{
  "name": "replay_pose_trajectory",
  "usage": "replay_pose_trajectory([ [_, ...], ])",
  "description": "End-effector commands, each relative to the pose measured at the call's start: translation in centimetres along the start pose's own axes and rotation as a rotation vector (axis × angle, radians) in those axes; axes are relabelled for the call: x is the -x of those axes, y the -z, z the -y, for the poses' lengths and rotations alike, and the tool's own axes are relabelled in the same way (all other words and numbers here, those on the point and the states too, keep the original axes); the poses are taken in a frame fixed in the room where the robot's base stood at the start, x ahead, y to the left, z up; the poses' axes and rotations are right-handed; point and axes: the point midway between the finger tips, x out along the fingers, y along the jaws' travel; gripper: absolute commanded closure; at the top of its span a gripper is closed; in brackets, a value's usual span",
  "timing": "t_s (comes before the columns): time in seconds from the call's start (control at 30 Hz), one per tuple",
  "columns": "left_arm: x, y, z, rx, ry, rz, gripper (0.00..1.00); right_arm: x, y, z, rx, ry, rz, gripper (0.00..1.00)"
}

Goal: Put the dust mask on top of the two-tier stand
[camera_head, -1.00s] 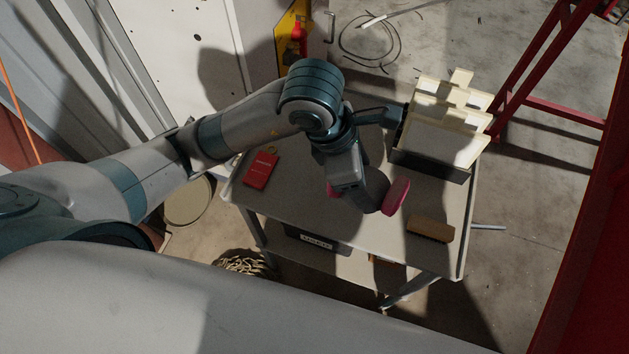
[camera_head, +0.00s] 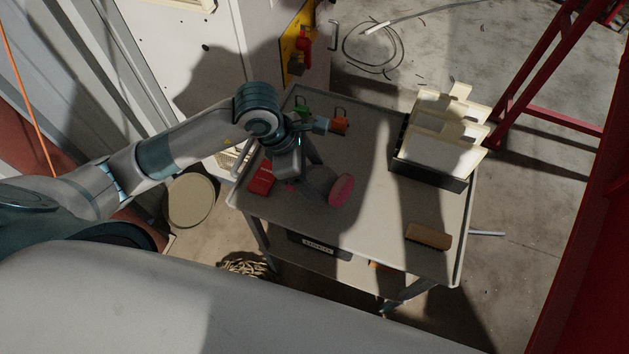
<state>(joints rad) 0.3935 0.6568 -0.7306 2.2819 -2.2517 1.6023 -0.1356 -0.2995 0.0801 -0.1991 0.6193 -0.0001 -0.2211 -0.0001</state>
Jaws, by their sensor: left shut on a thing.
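The dust mask (camera_head: 341,190) has a grey body and pink round filters, one facing right and a sliver of the other showing at the left. My left gripper (camera_head: 291,176) points down and is shut on the mask. The two-tier stand (camera_head: 375,225) is a grey cart with a top tier and a lower shelf. The mask is over the left-middle part of the top tier; I cannot tell whether it touches the surface. My gripper's fingertips are mostly hidden by its own body. My right gripper is out of view.
On the top tier are a red flat item (camera_head: 262,178), a green padlock (camera_head: 302,106), an orange padlock (camera_head: 341,126), a brown block (camera_head: 428,236) and a black holder with cream boards (camera_head: 428,178). A labelled box (camera_head: 318,247) is on the lower shelf. The front middle is clear.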

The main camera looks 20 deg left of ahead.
Motion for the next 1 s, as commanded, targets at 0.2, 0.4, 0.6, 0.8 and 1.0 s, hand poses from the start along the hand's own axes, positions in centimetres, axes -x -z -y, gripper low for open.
replay_pose_trajectory([
  [0.2, -0.2, 0.0, 0.0, 0.001, 0.001, 0.0, 0.61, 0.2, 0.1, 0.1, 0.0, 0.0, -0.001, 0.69],
  [0.4, -2.1, 0.9, 0.2, 0.004, 0.004, -0.003, 0.61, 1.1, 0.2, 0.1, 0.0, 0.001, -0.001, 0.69],
  [0.6, -3.6, 1.5, 0.1, 0.001, 0.002, 0.0, 0.61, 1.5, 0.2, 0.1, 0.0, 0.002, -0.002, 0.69],
  [0.8, -3.7, 1.5, 0.0, 0.0, 0.0, 0.0, 0.61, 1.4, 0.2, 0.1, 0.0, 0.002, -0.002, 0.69],
  [1.0, -3.8, 1.5, 0.1, 0.0, 0.001, 0.0, 0.13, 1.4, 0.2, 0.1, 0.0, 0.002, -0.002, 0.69],
])
